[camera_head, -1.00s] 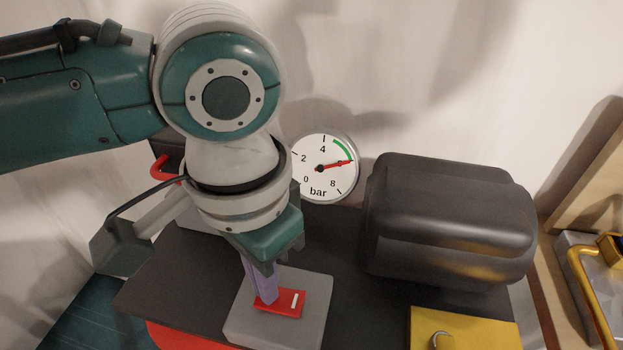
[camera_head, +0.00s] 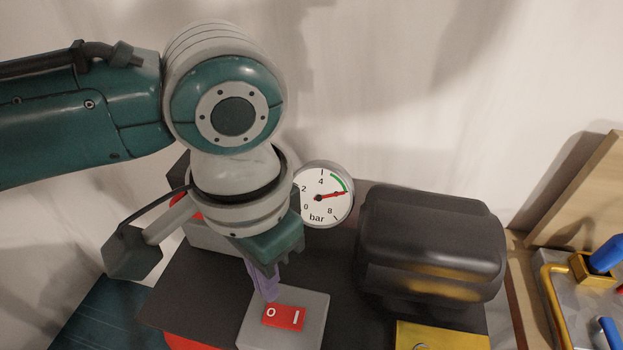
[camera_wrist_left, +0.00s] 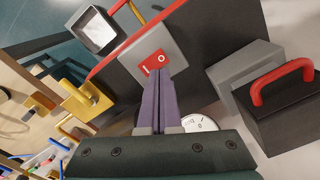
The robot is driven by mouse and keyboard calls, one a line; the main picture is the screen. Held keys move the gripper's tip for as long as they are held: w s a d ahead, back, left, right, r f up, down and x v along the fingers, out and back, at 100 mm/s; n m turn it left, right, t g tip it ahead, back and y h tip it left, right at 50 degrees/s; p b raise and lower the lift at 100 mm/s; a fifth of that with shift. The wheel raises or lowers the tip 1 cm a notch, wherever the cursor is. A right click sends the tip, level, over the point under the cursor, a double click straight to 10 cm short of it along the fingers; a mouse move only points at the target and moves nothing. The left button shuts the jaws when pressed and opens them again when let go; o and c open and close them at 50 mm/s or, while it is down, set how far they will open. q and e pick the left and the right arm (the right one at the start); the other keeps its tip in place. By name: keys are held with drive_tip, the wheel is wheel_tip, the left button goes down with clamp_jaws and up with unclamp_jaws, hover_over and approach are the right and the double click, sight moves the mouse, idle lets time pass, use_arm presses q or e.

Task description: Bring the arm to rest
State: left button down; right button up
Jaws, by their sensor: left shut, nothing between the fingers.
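My left arm comes in from the left in the head view. Its gripper (camera_head: 268,290) points down, with the purple fingers shut and empty. The fingertips are just behind the red rocker switch (camera_head: 284,316), which is marked O and I and sits on a grey box (camera_head: 312,300). I cannot tell whether the tips touch it. In the left wrist view the shut fingers (camera_wrist_left: 158,74) reach toward the same red switch (camera_wrist_left: 155,61). My right gripper is not in view.
A round pressure gauge (camera_head: 322,194) stands behind the switch, its needle near the end of the green band. A dark motor or tank (camera_head: 430,240) is to the right. A yellow block (camera_head: 445,335) is at the front, and a board with blue-handled valves (camera_head: 607,255) at far right. A red handle (camera_wrist_left: 282,84) shows in the wrist view.

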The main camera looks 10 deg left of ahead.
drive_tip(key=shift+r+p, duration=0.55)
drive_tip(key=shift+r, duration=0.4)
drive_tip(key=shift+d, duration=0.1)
